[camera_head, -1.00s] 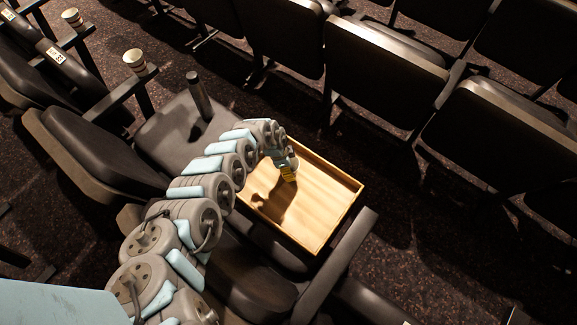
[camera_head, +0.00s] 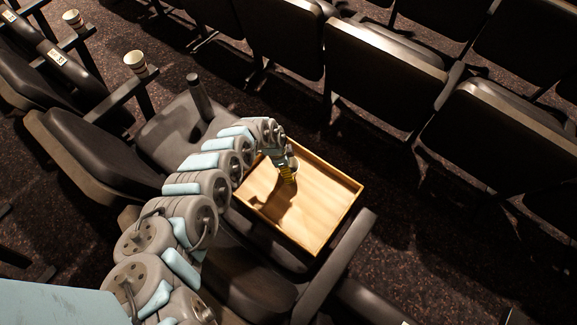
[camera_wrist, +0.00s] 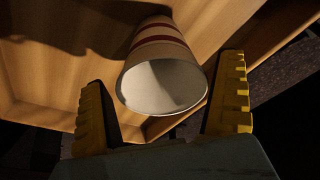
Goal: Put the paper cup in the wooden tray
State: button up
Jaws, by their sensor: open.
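The paper cup, white with red stripes (camera_wrist: 160,70), is in the wrist view between my two yellow fingers, its open mouth facing the camera. Its pale rim also shows at my gripper in the head view (camera_head: 293,165). My gripper (camera_wrist: 165,105) is open, with a visible gap between the cup and each finger. The wooden tray (camera_head: 325,195) lies across the seats, and my gripper is over its upper left part. The tray's wood (camera_wrist: 225,25) fills the background behind the cup. The cup's base is hidden, so I cannot tell whether it touches the tray floor.
Two other cups stand on armrests at the upper left, one farther back (camera_head: 73,18) and one nearer (camera_head: 135,61). Dark seats surround the tray. Its right half is bare.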

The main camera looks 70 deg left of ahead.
jog(key=d+p+v, duration=0.1)
jog(key=p+v, duration=0.3)
jog(key=v, duration=0.6)
jog(key=shift+a+r, duration=0.25)
jog(key=shift+a, duration=0.25)
jog(key=shift+s, duration=0.1)
